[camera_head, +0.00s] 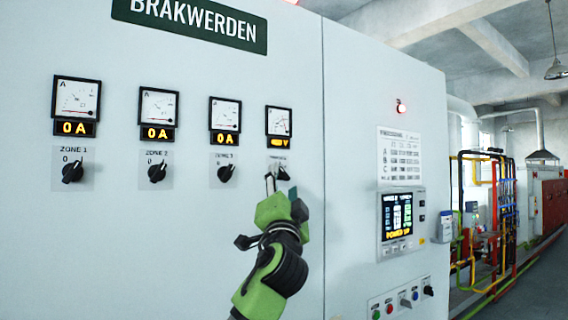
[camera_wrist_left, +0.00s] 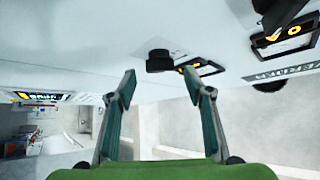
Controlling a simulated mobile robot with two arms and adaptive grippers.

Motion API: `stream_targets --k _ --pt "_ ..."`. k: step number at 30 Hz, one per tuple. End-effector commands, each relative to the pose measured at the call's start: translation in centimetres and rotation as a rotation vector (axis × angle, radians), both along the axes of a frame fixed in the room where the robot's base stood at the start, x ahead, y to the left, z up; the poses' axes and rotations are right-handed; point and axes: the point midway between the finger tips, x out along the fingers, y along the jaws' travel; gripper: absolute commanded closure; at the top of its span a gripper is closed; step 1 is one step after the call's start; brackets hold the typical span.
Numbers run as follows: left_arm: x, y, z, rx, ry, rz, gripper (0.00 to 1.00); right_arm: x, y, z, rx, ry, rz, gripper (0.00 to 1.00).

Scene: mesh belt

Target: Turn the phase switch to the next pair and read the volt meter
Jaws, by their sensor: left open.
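The phase switch (camera_head: 284,174) is a small black knob, fourth in the row on the grey cabinet. The volt meter (camera_head: 279,121) sits above it, a white dial in a black frame with an amber display (camera_head: 279,142) ending in V; its digits are too small to read. My left gripper (camera_head: 281,186), green and black, is just in front of the switch, partly covering its plate. In the left wrist view its fingers (camera_wrist_left: 160,75) are open and empty. A black knob (camera_wrist_left: 160,61) shows beyond and between the tips, seemingly apart from them.
Three ammeters (camera_head: 77,98) reading 0 A, with zone knobs (camera_head: 157,172) below, lie left of the switch. Buttons (camera_head: 389,308) sit lower down. Pipes (camera_head: 490,210) stand beyond the cabinet.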

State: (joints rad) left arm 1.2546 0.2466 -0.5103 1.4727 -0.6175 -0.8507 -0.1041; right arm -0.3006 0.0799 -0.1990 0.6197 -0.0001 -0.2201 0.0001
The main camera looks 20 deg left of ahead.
Motion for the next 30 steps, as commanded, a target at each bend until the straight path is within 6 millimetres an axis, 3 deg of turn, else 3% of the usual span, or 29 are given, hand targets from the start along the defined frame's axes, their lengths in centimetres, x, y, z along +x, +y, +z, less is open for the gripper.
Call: stream_targets --k 1,7,19,24,30 --pt "0.8 0.3 1.0 0.002 0.002 0.003 0.53 0.0 0.2 1.1 0.002 -0.001 -0.001 0.25" --pt "2.6 0.8 1.7 0.001 0.001 0.002 0.53 0.0 0.5 2.2 0.006 -0.001 -0.001 0.25" --pt "3.1 0.9 1.8 0.001 0.000 -0.001 0.53 0.1 0.3 2.3 0.003 -0.001 0.000 0.25" --pt "3.1 0.9 1.8 0.000 0.000 0.000 0.91 0.1 0.0 2.3 0.000 -0.001 0.001 0.25" --pt "3.1 0.9 1.8 0.003 0.003 0.000 0.91 0.1 -0.1 2.3 -0.002 -0.001 0.002 0.25"
